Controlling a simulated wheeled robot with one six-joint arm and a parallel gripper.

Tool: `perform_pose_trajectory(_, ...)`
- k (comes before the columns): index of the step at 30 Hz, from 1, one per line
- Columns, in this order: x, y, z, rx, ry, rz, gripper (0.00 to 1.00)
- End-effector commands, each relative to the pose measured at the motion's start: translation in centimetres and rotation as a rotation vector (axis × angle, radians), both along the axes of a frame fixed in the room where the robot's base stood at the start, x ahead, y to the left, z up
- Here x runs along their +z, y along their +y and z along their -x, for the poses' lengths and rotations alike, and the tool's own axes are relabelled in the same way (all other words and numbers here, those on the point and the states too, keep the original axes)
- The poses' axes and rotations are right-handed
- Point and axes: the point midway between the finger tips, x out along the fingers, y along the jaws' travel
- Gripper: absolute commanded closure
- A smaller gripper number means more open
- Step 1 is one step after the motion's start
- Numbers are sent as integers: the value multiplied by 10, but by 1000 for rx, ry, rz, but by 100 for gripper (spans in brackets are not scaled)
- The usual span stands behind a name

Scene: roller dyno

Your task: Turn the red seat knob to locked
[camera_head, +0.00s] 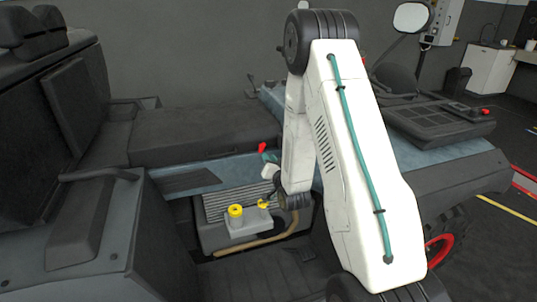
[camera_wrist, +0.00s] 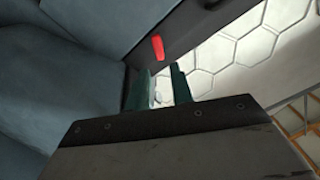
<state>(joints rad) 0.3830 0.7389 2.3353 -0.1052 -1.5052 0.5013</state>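The red seat knob (camera_wrist: 157,47) shows in the wrist view as a short red bar on a dark panel, slightly tilted. In the head view a small red piece (camera_head: 262,147) stands beside the seat, left of my arm. My gripper (camera_wrist: 160,76) has two teal fingers with a clear gap between them and nothing held. In the wrist view the knob appears just beyond the fingertips, roughly in line with the gap, and apart from them. In the head view my arm hides much of the gripper. I cannot read any locked marking.
A grey box with a yellow knob (camera_head: 236,211) and a second yellow piece (camera_head: 264,204) sits low beside my wrist. A dark seat (camera_head: 70,110) and armrest (camera_head: 95,174) stand at the left. A console (camera_head: 425,115) and mirror (camera_head: 411,17) are at the right.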

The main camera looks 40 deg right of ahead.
Motion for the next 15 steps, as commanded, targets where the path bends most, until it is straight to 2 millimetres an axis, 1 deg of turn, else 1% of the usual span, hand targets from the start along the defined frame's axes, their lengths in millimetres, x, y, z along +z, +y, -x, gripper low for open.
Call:
perform_pose_trajectory(5, 0, 0, 0, 0, 0, 0, 77)
perform_pose_trajectory(7, -1, 0, 0, 0, 1, -1, 65)
perform_pose_trajectory(10, -9, 2, -4, -1, 1, -6, 65)
perform_pose_trajectory(13, -8, 1, -8, -2, 0, -5, 65)
perform_pose_trajectory(15, -8, -1, -15, -1, -1, -5, 65)
